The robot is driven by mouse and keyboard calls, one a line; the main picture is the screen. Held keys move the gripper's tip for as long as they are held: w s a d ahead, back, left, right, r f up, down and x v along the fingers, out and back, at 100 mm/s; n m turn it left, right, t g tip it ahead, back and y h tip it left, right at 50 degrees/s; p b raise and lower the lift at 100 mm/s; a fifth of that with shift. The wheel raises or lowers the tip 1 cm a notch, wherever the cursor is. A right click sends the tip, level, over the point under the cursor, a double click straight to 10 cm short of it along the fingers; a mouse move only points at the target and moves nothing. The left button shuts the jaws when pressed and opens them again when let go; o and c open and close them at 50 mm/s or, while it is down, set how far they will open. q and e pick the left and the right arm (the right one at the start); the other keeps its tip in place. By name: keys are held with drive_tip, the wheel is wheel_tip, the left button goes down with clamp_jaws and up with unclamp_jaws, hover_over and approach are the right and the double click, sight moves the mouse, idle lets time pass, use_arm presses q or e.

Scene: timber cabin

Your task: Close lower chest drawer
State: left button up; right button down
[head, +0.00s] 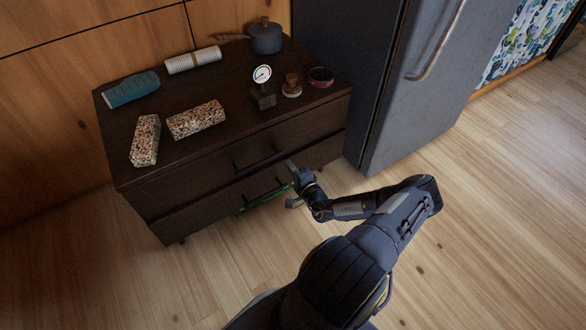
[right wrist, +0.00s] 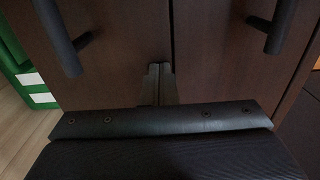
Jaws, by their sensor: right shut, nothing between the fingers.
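The dark brown chest (head: 190,184) stands against the timber wall, with an upper drawer (head: 215,168) and a lower drawer (head: 215,208), each with a dark bar handle. The lower drawer looks about level with the upper one; a small gap cannot be ruled out. My right gripper (head: 291,167) is shut and empty at the chest front, right of the handles. In the right wrist view its fingertips (right wrist: 156,82) are at the seam between the two fronts, between the lower handle (right wrist: 60,40) and the upper handle (right wrist: 279,27); contact cannot be told. My left gripper is out of view.
A green object (head: 264,203) with white patches is low by the lower drawer. On the chest top are a saucepan (head: 265,38), a gauge (head: 262,76), two speckled blocks (head: 196,120), a bowl (head: 320,76) and other items. A grey fridge (head: 420,90) stands close right.

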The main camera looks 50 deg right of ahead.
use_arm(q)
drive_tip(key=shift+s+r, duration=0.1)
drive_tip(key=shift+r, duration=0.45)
use_arm(e)
drive_tip(key=shift+x, duration=0.9)
drive_tip(key=shift+d+r, duration=0.1)
drive_tip(key=shift+r, duration=0.15)
use_arm(q)
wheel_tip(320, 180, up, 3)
drive_tip(key=p, duration=0.3)
use_arm(e)
drive_tip(key=v, duration=0.8)
drive_tip(key=shift+a+f, duration=0.2)
drive_tip(key=shift+a, duration=0.05)
drive_tip(key=shift+s, duration=0.2)
